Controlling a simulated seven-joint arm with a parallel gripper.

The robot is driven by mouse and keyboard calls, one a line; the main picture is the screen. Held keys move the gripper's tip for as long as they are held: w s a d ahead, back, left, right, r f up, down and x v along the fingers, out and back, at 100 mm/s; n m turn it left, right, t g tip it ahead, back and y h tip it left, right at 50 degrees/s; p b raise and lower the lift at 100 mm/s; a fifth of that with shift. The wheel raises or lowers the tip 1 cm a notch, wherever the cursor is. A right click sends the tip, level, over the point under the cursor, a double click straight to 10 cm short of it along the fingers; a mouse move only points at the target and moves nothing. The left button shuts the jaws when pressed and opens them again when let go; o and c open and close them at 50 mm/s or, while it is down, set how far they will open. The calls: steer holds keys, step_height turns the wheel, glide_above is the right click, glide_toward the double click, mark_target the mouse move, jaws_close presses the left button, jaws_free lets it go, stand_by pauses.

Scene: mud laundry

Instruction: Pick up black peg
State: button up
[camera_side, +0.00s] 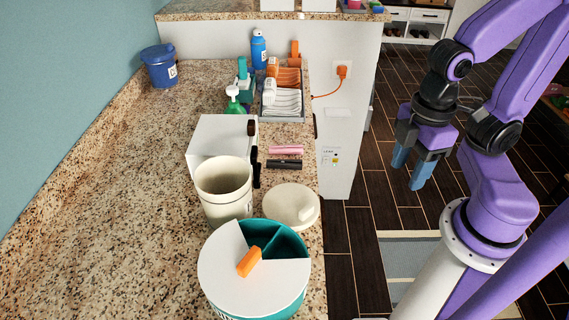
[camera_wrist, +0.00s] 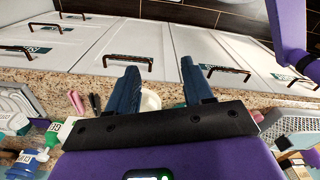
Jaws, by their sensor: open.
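The black peg (camera_side: 284,164) lies flat on the granite counter, close to its right edge in the side view. It lies parallel to the pink peg (camera_side: 286,150) and just in front of it, with a small gap. In the wrist view the black peg (camera_wrist: 95,103) shows left of my fingers, beside the pink peg (camera_wrist: 75,101). My gripper (camera_side: 410,170) hangs over the floor, to the right of the counter and apart from both pegs. Its two blue fingers point down, open and empty. In the wrist view my gripper (camera_wrist: 160,72) has nothing between its fingers.
A white box (camera_side: 214,139) with dark fittings stands left of the pegs. A cream canister (camera_side: 224,190), its round lid (camera_side: 291,205) and a teal divided tub (camera_side: 304,270) with an orange scoop are in front. A cutlery tray (camera_side: 283,118) and bottles stand behind.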

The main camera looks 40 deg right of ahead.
steer(key=n+t+y, duration=1.2)
steer(key=n+t, duration=0.1)
steer(key=n, duration=1.9)
glide_toward(299, 162)
steer(key=x, duration=1)
jaws_close()
